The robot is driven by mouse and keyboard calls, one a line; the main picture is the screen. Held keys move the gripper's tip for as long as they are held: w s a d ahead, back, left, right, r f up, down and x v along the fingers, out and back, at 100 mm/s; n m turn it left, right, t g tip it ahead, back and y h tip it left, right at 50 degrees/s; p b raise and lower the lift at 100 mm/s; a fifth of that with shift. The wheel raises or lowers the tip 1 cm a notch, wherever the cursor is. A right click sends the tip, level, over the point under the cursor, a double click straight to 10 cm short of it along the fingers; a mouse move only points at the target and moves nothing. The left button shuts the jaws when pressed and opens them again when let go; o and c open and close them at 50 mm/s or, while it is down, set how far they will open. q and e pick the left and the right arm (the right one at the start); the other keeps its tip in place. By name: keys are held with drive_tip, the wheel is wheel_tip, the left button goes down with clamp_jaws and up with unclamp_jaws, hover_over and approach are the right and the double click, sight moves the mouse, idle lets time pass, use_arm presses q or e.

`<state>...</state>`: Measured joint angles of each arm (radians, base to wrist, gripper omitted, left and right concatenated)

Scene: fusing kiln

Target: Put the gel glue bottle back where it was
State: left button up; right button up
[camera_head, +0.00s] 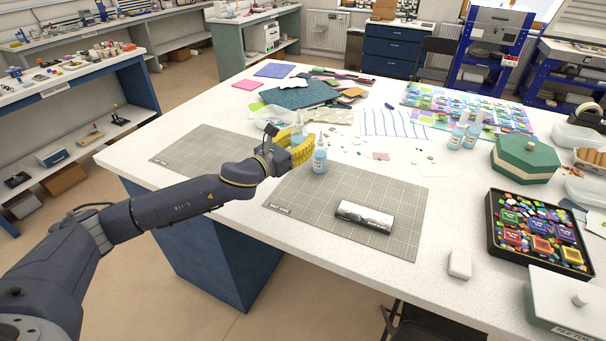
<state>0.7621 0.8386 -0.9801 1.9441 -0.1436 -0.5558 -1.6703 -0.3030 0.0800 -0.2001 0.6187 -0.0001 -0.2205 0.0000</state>
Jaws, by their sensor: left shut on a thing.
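My left gripper (301,147), with yellow fingers, reaches over the table from the left, near the back edge of the front grey cutting mat. It is shut on a pale blue bottle (297,129), which I take for the gel glue bottle. Two more such bottles, one (457,132) beside the other (473,130), stand farther right. Their labels are too small to read. My right gripper is not in view.
Another mat (190,150) lies left. A green-lidded box (525,158), a black tray (497,252) of coloured pieces and a white block (459,265) are at right.

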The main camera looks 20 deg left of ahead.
use_arm(q)
wheel_tip(320, 180, down, 12)
drive_tip(key=shift+f, duration=0.1)
idle(0.5)
drive_tip(key=shift+f, duration=0.1)
drive_tip(key=o, duration=1)
drive_tip(key=shift+r, duration=0.2)
drive_tip(key=v, duration=1.2)
drive_tip(key=shift+f, duration=0.1)
